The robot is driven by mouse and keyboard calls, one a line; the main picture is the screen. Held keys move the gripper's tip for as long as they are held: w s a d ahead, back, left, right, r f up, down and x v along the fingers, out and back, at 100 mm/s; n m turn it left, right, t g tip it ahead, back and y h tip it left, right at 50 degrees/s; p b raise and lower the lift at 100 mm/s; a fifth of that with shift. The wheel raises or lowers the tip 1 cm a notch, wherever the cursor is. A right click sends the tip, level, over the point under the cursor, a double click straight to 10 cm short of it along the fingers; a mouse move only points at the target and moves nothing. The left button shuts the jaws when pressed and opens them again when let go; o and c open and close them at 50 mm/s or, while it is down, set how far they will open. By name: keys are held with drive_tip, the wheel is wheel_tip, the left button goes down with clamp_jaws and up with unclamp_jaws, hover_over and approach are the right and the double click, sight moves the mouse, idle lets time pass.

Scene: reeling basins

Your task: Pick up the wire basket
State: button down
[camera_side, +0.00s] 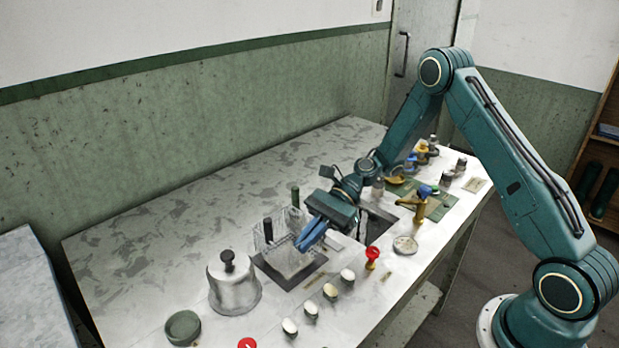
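The wire basket (287,257) is a pale mesh box with two dark upright handles, one at its left and one at its back right. It sits at a dark square basin opening in the table. My gripper (309,240) has blue fingers and is at the right side of the basket, overlapping its right rim in this view. I cannot tell whether the fingers touch the basket. The two fingers look slightly apart, with nothing clearly visible between them. My gripper hides part of the basket's right side.
A metal bell-shaped lid (233,287) stands left of the basket, with a green bowl (183,327) near it. Several pale cocoons (330,291) and a red-topped valve (372,257) are in front. Brass taps (421,206) stand to the right. The back left tabletop (150,235) is clear.

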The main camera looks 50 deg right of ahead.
wheel_tip(320, 180, up, 7)
drive_tip(key=shift+r, duration=0.15)
idle(0.8)
